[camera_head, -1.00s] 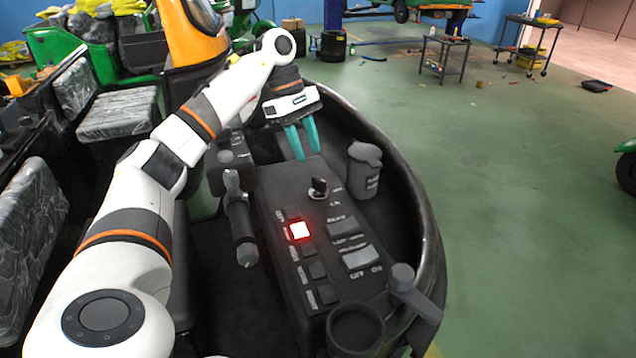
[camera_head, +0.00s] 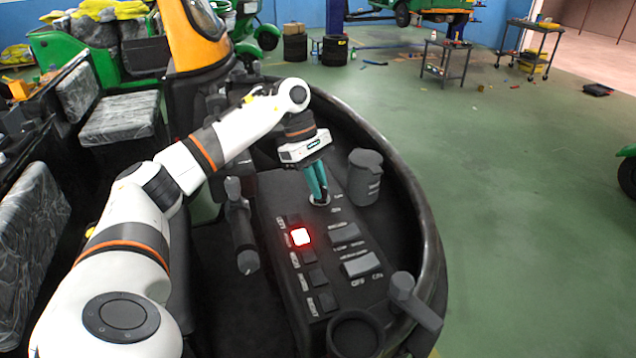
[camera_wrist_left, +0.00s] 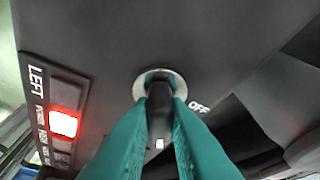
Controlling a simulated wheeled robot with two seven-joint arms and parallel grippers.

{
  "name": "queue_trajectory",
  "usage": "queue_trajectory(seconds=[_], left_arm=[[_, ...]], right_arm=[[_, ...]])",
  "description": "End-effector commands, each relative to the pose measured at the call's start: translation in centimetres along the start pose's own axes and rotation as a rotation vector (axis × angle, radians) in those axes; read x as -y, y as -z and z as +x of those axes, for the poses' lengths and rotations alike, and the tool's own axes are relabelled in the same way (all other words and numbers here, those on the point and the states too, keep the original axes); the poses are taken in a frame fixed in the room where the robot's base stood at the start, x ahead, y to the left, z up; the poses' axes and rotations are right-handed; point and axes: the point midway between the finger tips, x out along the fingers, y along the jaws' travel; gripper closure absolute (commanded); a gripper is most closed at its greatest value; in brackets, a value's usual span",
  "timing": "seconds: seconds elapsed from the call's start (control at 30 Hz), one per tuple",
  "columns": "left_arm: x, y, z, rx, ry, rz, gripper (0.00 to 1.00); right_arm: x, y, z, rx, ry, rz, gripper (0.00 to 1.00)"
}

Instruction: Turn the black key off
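The black key (camera_wrist_left: 159,97) stands in a round silver lock (camera_wrist_left: 152,75) on the dark control panel (camera_wrist_left: 110,40). White OFF lettering (camera_wrist_left: 198,107) is to the right of the lock in the left wrist view. My left gripper (camera_head: 320,197) reaches down to the key from above. Its two teal fingers (camera_wrist_left: 161,112) lie on either side of the key, close against it, and look shut on it. In the head view the fingers hide most of the key. My right gripper is in neither view.
A lit red-white button (camera_head: 300,237) sits in a row of dark buttons on the panel. A dark lidded cup (camera_head: 364,176) stands right of the key. A lever (camera_head: 240,225) stands left of the panel, and a curved black rim (camera_head: 425,215) surrounds it.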

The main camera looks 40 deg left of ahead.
Motion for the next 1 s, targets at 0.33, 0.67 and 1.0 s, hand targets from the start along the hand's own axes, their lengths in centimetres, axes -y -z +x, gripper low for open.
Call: queue_trajectory(seconds=[0.33,0.67,1.0], left_arm=[[0.0,0.0,0.0,0.000,0.007,-0.017,1.00],[-0.1,-0.1,0.1,0.000,0.075,-0.177,1.00],[-0.3,0.0,0.1,0.000,0.196,-0.467,1.00]], right_arm=[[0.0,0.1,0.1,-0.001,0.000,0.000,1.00],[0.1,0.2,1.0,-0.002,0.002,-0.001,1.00],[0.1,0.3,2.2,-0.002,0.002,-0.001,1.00]])
